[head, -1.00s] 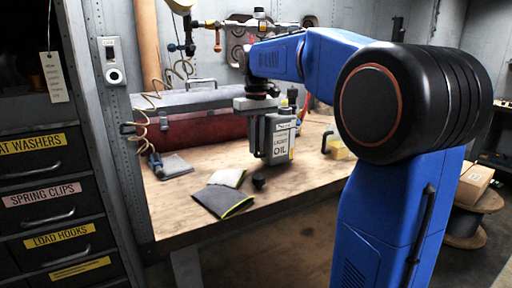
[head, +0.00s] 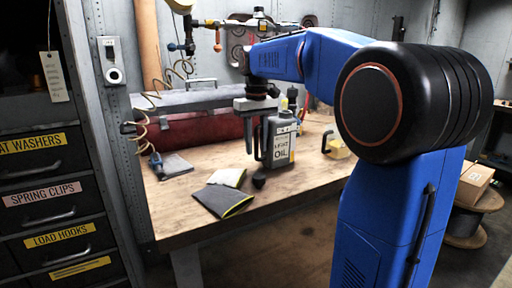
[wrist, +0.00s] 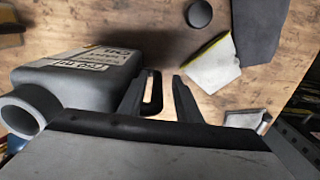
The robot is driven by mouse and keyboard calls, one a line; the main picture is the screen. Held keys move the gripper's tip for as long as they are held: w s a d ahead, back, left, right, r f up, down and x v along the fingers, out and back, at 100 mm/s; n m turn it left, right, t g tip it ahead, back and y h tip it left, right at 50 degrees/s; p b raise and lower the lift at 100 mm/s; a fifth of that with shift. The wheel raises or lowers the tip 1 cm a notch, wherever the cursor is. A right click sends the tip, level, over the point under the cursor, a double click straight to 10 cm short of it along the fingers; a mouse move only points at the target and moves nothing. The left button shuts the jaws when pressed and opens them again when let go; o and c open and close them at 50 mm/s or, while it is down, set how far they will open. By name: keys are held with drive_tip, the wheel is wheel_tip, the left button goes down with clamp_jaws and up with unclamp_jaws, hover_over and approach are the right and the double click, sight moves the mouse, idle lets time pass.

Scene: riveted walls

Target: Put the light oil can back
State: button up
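The light oil can (head: 281,143) is a grey can with a pale label. It stands upright on the wooden workbench (head: 300,190), just right of my gripper in the head view. My gripper (head: 256,148) points down beside it, with its fingers apart. In the wrist view the can (wrist: 75,80) lies at the left with its spout toward the camera. Its dark handle loop (wrist: 153,93) shows between the fingertips of my gripper (wrist: 160,85), nearer the left finger, with a gap to the right finger.
A round black knob (head: 259,180) and a folded grey cloth (head: 222,198) lie on the bench in front of the can. A red toolbox (head: 200,130) stands behind. A yellow item (head: 337,148) is at the right. Labelled drawers (head: 45,200) stand at the left.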

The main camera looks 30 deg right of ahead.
wheel_tip(320, 180, up, 11)
drive_tip(key=shift+r, duration=0.1)
idle(0.3)
drive_tip(key=shift+s, duration=0.1)
idle(0.4)
